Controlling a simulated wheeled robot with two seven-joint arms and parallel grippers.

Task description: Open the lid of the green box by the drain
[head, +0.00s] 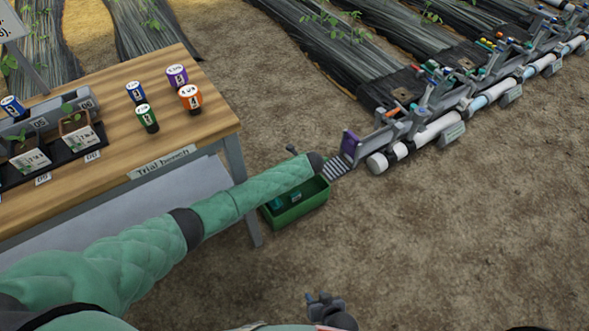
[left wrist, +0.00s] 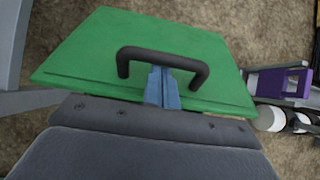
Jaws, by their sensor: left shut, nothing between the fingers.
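The green box (head: 297,215) stands on the soil beside the striped drain grate (head: 337,167), partly behind my left forearm. Its near part looks open from above, with teal items and a pale label inside. In the left wrist view the green lid (left wrist: 85,50) fills the upper middle, with a black bar handle (left wrist: 165,55). My left gripper (left wrist: 161,75) is shut and empty, its blue-grey fingertips at the handle's bar. I cannot tell whether they touch it. In the head view the left fingers are hidden. My right gripper (head: 325,300) is low in the head view, away from the box.
A wooden table (head: 110,115) with several labelled bottles and potted seedlings stands on the left, its leg (head: 240,190) close to the box. White pipes (head: 435,130) with a grey rack and a purple part (head: 350,143) run to the right. Bare soil on the right is clear.

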